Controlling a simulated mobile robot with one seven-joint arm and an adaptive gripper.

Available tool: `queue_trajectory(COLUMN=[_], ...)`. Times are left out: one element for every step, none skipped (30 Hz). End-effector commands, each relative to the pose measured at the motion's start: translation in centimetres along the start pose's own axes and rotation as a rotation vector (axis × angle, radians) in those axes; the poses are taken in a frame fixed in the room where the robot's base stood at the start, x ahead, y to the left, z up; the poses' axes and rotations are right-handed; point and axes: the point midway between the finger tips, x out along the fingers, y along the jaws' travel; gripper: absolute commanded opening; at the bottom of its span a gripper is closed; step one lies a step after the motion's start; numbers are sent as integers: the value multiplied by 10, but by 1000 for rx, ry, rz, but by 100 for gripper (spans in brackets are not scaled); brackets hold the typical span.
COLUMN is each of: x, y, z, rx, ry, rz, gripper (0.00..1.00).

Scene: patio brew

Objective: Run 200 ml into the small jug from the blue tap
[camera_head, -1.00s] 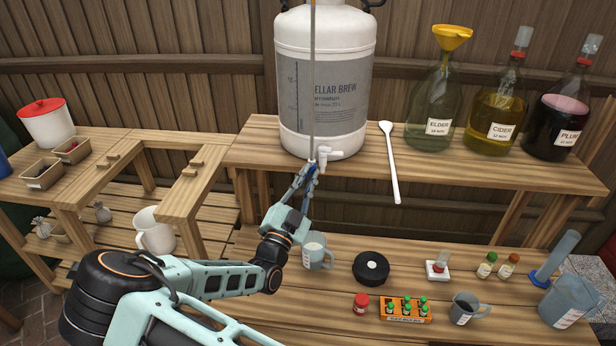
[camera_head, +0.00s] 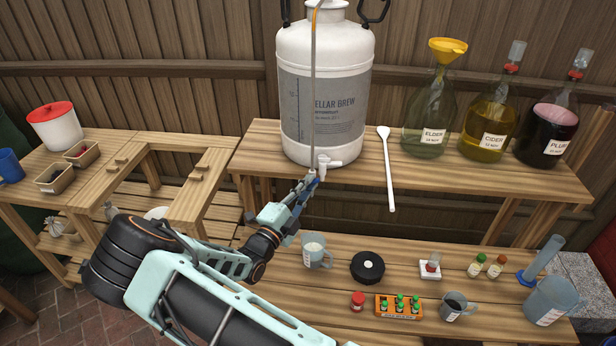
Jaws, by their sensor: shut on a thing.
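A thin upright tube (camera_head: 313,95) runs down in front of the white fermenter (camera_head: 350,60) to a small blue tap (camera_head: 313,176) near the upper bench's front edge. My gripper (camera_head: 308,184) is shut at this blue part; its fingers partly hide it. A white spigot (camera_head: 328,162) sits just to the right. A small grey jug (camera_head: 318,254) with a pale label stands upright on the lower bench, below my gripper. Its contents are too small to read. Another small grey jug (camera_head: 457,307) with a dark inside stands further right. No stream of liquid can be made out.
A black round lid (camera_head: 368,267), a red-capped jar (camera_head: 358,301), an orange vial rack (camera_head: 399,306) and a large jug (camera_head: 552,301) stand on the lower bench. A white spoon (camera_head: 388,170) lies on the upper bench left of the elder carboy (camera_head: 427,115). The left bench has two small trays.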

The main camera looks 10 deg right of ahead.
Motion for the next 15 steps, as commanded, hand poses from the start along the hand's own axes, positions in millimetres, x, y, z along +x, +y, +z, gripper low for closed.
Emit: queue_trajectory(x=[1,0,0,0,1,1,1,1,0,0,0,0,0,0,0], y=[-5,-5,-5,-5,-5,-5,-5,-5,-5,-5,-5,-5,-4,-4,-4], z=[-2,-1,-1,-1,-1,-1,-1,-1,-1,-1,-1,-1,-1,-1,-1], rx=[41,66,97,121,144,173,193,214,239,256,273,293,309,321,338], ry=[0,-1,-1,-1,0,0,0,0,0,-1,-1,0,0,0,0], rz=[20,30,44,53,62,73,82,91,101,108,115,123,128,134,141], gripper=[0,0,0,0,0,0,0,0,0,0,0,0,0,0,0])
